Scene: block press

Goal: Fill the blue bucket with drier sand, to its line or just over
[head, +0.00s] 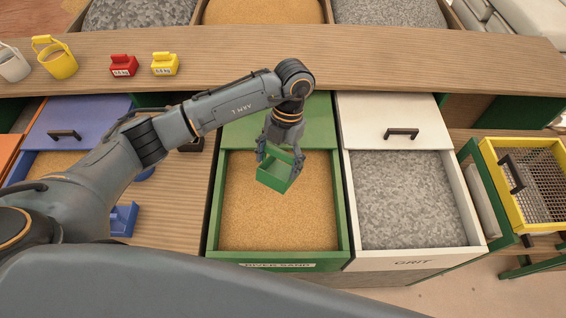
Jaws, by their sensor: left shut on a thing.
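My left gripper (279,156) is shut on a green scoop (274,177) above the open green bin (214,205). The bin holds tan sand (275,222), and its front label seems to read "RIVER SAND". I cannot see whether the scoop has sand in it. An open blue bin (28,168) at the left also holds tan sand. A small blue object (146,174) shows behind my left arm, mostly hidden; I cannot tell if it is the blue bucket. No fill line shows. My right gripper is not in view.
A blue scoop (123,219) lies on the wooden counter (178,215). A white bin (471,228) of grey grit is at right, beside a yellow sieve (488,153). The back shelf (370,52) holds white and yellow buckets (57,60) and red and yellow weights (164,64).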

